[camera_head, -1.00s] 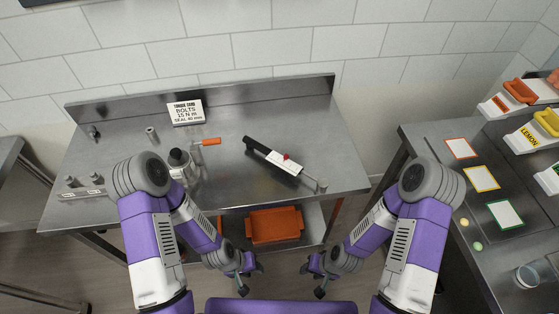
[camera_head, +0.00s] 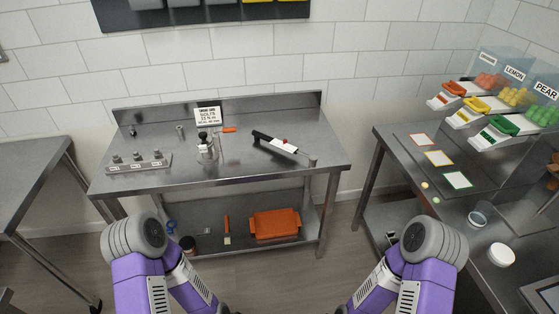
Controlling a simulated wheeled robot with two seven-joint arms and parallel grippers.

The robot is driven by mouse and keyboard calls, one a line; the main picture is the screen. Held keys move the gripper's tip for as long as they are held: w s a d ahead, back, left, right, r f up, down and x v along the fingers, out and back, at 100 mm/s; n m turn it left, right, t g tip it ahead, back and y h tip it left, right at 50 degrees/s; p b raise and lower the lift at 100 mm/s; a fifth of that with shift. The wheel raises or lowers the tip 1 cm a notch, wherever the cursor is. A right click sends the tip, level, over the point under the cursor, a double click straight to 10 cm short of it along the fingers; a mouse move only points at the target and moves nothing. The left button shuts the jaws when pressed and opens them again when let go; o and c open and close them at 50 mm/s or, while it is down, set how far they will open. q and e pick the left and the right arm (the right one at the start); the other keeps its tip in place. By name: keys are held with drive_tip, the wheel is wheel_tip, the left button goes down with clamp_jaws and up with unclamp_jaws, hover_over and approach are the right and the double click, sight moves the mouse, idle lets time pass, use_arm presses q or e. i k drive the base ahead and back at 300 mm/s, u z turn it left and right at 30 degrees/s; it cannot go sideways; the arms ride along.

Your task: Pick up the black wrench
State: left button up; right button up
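The black wrench (camera_head: 264,138) lies on the steel workbench (camera_head: 235,170), right of its middle. It is long and runs slantwise from upper left to lower right. Its black grip is at the left end, a white plate with a red spot is in the middle, and a small grey head is at the right end. Nothing touches it from above. Both my purple arms come in at the bottom, well in front of the bench. My grippers are below the picture's lower edge, so their fingers do not show.
On the bench stand a sign card (camera_head: 208,116), a clear container (camera_head: 207,150) with a dark top, an orange-handled tool (camera_head: 229,130) and a bolt block (camera_head: 137,162). An orange tray (camera_head: 275,224) sits on the lower shelf. Another table (camera_head: 450,215) stands at right.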

sight(313, 158)
drive_tip(key=z, duration=0.8)
drive_tip(key=i, duration=1.25)
drive_tip(key=u, duration=0.35)
